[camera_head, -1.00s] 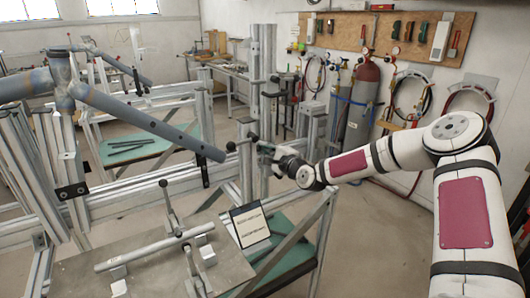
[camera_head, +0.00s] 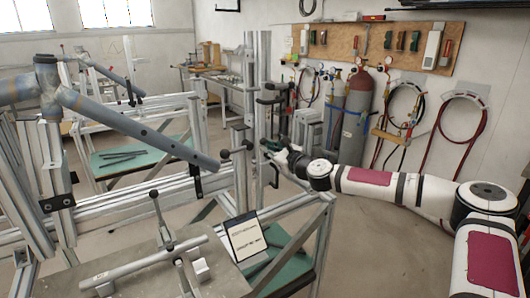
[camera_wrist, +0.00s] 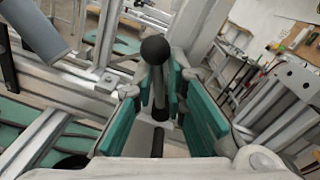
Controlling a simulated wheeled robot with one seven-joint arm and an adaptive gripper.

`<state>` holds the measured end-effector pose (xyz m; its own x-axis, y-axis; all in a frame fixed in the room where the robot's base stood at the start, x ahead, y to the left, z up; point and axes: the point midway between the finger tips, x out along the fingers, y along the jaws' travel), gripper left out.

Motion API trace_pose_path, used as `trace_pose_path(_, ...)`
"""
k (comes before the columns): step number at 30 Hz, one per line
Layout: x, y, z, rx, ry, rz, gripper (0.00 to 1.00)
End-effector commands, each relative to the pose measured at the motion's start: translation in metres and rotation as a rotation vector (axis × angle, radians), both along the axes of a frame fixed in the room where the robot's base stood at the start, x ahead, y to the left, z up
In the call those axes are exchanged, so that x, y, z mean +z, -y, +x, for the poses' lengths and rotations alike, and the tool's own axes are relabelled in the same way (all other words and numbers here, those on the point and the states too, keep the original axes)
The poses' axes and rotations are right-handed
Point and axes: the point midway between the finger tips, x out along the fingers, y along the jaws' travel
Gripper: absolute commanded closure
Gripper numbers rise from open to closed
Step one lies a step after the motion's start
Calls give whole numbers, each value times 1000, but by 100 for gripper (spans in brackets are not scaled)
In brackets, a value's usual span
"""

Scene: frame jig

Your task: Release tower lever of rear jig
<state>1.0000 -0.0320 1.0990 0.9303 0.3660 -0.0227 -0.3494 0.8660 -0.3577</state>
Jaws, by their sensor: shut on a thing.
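My gripper (camera_wrist: 160,88) has teal finger pads and is shut around the shaft of a lever in the wrist view. The lever's black ball knob (camera_wrist: 155,50) sticks out past the fingertips. In the head view my gripper (camera_head: 268,150) is beside the aluminium tower (camera_head: 240,168) at the right end of the near jig. A black ball knob (camera_head: 247,144) shows just left of my gripper. Another knob (camera_head: 225,154) is by the end of the blue-grey tube (camera_head: 150,132).
A second jig (camera_head: 145,135) is farther back. Gas cylinders (camera_head: 357,115) stand by the wall. Floor right of the jig is open below my arm.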

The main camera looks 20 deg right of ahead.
Motion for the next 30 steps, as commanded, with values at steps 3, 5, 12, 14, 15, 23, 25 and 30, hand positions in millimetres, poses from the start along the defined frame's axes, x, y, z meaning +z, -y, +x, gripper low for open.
trace_pose_path(3, 5, 9, 3, -10, -24, 98, 100)
trace_pose_path(5, 5, 11, 3, -9, -39, 139, 100)
trace_pose_path(12, 6, 18, 5, -9, -81, 270, 100)
trace_pose_path(14, 6, 19, 6, -8, -89, 292, 100)
trace_pose_path(15, 6, 19, 6, -8, -92, 303, 100)
trace_pose_path(23, 6, 21, 7, -8, -106, 345, 100)
trace_pose_path(25, 6, 22, 7, -8, -108, 350, 100)
trace_pose_path(30, 6, 22, 7, -8, -109, 353, 100)
